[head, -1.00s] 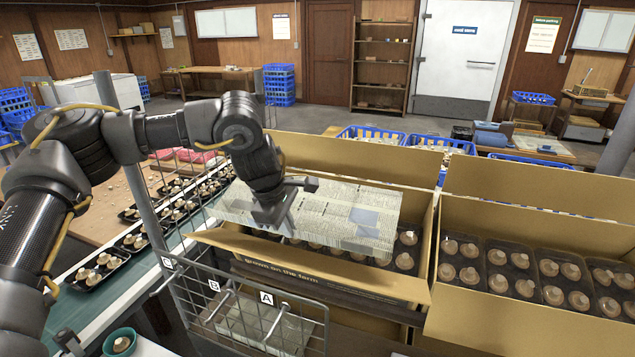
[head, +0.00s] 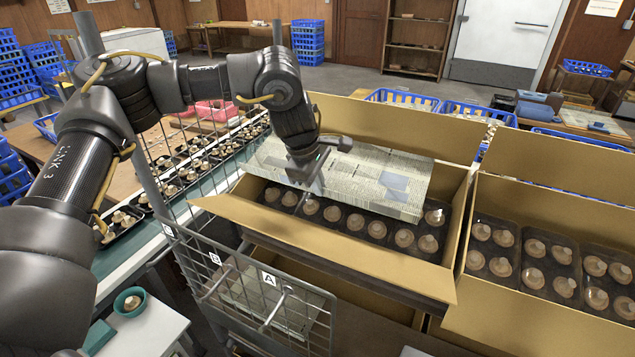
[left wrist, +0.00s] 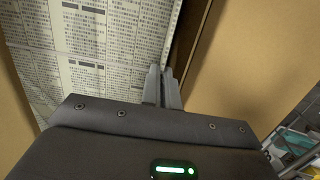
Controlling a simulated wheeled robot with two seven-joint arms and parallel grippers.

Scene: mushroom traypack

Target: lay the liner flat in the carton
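The liner, a sheet of printed newspaper (head: 350,177), is held over the rear part of the open carton (head: 345,252). In the carton, dark trays of mushrooms (head: 376,228) show in front of it. My left gripper (head: 308,178) is at the liner's left part, near its front edge. In the left wrist view the fingers (left wrist: 163,80) are close together at the edge of the printed sheet (left wrist: 95,60), beside a cardboard wall (left wrist: 245,60). They appear shut on the liner; the pinched edge is partly hidden. My right gripper does not show.
A second carton (head: 520,315) with mushroom trays stands close on the right. A wire rack (head: 255,300) marked A and B is in front, holding more sheets. The conveyor (head: 125,255) with trays runs at the left. Cardboard flaps (head: 400,125) stand up behind.

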